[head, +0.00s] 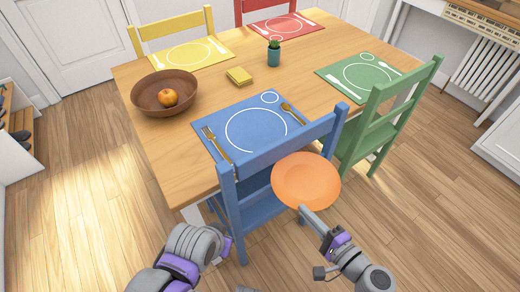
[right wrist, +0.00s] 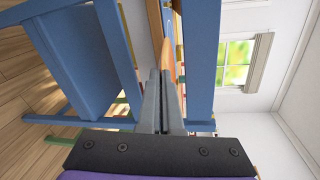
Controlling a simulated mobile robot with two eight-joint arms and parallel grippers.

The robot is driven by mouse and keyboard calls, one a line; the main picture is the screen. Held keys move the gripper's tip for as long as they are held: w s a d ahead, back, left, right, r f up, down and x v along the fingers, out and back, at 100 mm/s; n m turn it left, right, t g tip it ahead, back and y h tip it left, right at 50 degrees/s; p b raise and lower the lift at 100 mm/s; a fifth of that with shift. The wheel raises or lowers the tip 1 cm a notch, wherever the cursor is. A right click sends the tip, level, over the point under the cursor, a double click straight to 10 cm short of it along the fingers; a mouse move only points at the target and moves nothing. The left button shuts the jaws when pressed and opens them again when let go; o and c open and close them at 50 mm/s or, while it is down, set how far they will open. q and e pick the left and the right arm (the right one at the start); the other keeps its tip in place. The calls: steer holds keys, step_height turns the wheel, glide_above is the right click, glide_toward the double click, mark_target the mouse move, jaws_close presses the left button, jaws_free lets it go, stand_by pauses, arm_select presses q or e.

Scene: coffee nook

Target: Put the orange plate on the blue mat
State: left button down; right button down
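The orange plate (head: 306,181) is held in the air at the near side of the table, in front of the blue chair's right side. My right gripper (head: 306,212) is shut on the plate's near rim. In the right wrist view the plate shows as a thin orange edge (right wrist: 168,62) beyond the fingers (right wrist: 162,95). The blue mat (head: 252,130) lies on the table beyond the blue chair's back, with a fork on its left and a spoon on its right; its drawn plate circle is bare. My left arm (head: 190,250) is at the bottom; its fingers are not clearly visible.
The blue chair (head: 280,150) stands between the plate and the blue mat; its back rises above the table edge. A green chair (head: 385,110) stands at right. A brown bowl with an orange (head: 165,92), yellow napkins (head: 239,76) and a small potted plant (head: 274,52) are on the table.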

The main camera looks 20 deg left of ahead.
mark_target(294, 201)
steer(key=r+x, duration=0.2)
steer(key=x, duration=1.5)
steer(key=shift+r+b, duration=0.25)
steer(key=shift+b, duration=0.2)
steer(key=shift+w+a+f, duration=0.1)
steer(key=shift+w+a, duration=0.05)
steer(key=c, duration=1.4)
jaws_free()
steer(key=shift+o, duration=0.2)
steer(key=p+v, duration=0.1)
steer(key=v, duration=1.1)
